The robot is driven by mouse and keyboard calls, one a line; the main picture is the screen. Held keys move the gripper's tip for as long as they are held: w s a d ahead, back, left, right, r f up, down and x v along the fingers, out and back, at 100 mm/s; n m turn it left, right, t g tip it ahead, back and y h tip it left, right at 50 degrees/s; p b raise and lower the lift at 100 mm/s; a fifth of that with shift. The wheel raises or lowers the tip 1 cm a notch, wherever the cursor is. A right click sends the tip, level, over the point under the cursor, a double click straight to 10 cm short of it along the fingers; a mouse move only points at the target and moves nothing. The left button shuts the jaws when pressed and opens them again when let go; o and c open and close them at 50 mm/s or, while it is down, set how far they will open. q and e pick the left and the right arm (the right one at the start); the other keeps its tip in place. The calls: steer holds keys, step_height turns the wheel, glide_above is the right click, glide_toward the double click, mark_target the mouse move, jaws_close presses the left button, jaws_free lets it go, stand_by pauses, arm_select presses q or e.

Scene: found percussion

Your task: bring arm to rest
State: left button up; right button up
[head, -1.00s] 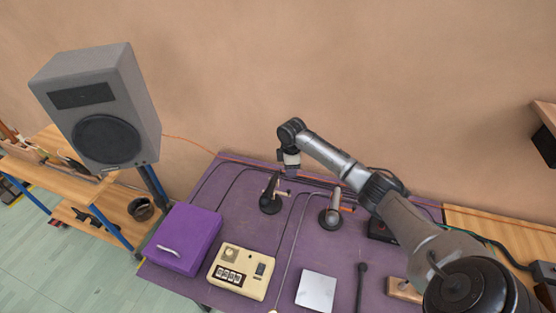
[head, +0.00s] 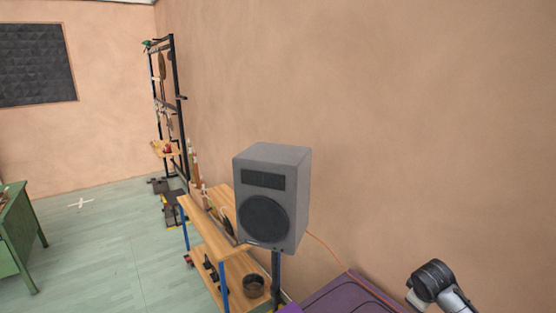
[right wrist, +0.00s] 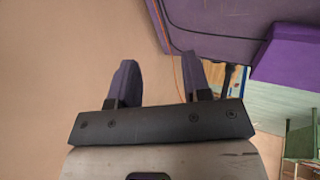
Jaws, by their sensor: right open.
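My right arm shows at the lower right corner of the head view, above the purple table (head: 345,295). Its wrist end (head: 434,277) is in the picture, but the fingers are not clear there. In the right wrist view my right gripper (right wrist: 158,82) is open, with its two fingers apart and nothing between them. The plain wall (right wrist: 60,70) and the purple table (right wrist: 220,30) lie beyond the fingers. My left gripper is in neither view.
A grey speaker (head: 285,180) stands on a stand left of the table. A wooden shelf unit (head: 208,222) is beside it. A black rack (head: 180,110) stands against the wall, and a green desk (head: 18,232) is at far left. The floor (head: 110,255) between is open.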

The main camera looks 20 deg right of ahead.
steer(key=w+a+r+t, duration=0.2)
steer(key=a+r+t, duration=0.15)
steer(key=a, duration=0.55)
steer(key=s+a+f+n+t+y, duration=0.1)
steer(key=s+a, duration=0.3)
steer(key=a, duration=0.4)
steer(key=s+a+f+t, duration=0.1)
steer(key=s+a, duration=0.3)
steer(key=a, duration=0.3)
steer(key=s+a+f+m+g+y, duration=0.1)
steer(key=s+a+f+g, duration=0.1)
steer(key=s+a+f, duration=0.45)
steer(key=s+a+f+g+y, duration=0.1)
steer(key=s+f, duration=0.3)
steer(key=s, duration=0.6)
steer(key=s+a+f+m+g+y, duration=0.15)
steer(key=s+a+f, duration=0.3)
steer(key=s, duration=0.45)
step_height(320, 180, up, 19)
steer(key=p, duration=2)
steer(key=shift+s+d+r+n+g, duration=0.2)
steer(key=shift+s+d+n+g, duration=0.15)
steer(key=shift+n, duration=0.1)
